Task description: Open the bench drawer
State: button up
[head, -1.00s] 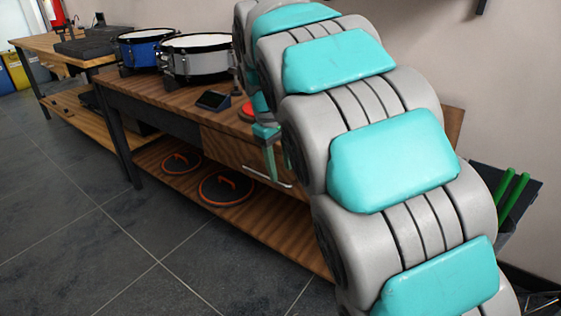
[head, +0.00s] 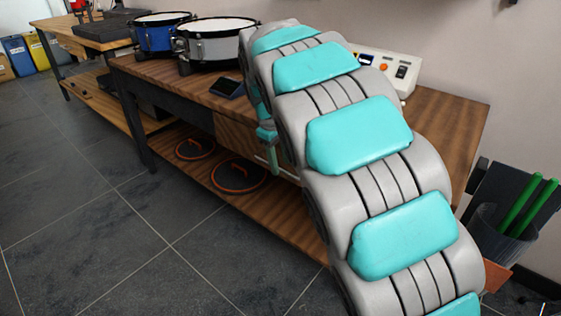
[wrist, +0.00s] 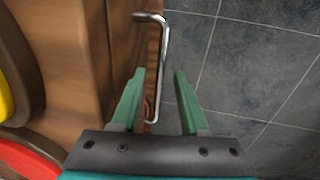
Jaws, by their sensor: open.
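The bench drawer (head: 235,136) is a wooden front under the bench top, and it looks closed. Its silver bar handle (wrist: 163,65) shows in the wrist view, running lengthwise ahead of and between my fingers. My gripper (wrist: 166,75) is open, with two green fingers apart and the handle's near end in the gap between them. I cannot tell how deep the handle sits between the fingers. In the head view my arm hides most of the drawer front and handle.
The wooden bench (head: 440,125) carries a blue drum (head: 153,36), a grey drum (head: 208,45), a small dark device (head: 227,88) and a white control box (head: 388,72). Orange-ringed discs (head: 238,177) lie on the lower shelf. A dark bin (head: 503,240) with green rods stands at right. The floor in front is clear.

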jog(key=shift+f, duration=0.3)
jog(key=shift+c, duration=0.2)
grip_shut()
dwell(1.1)
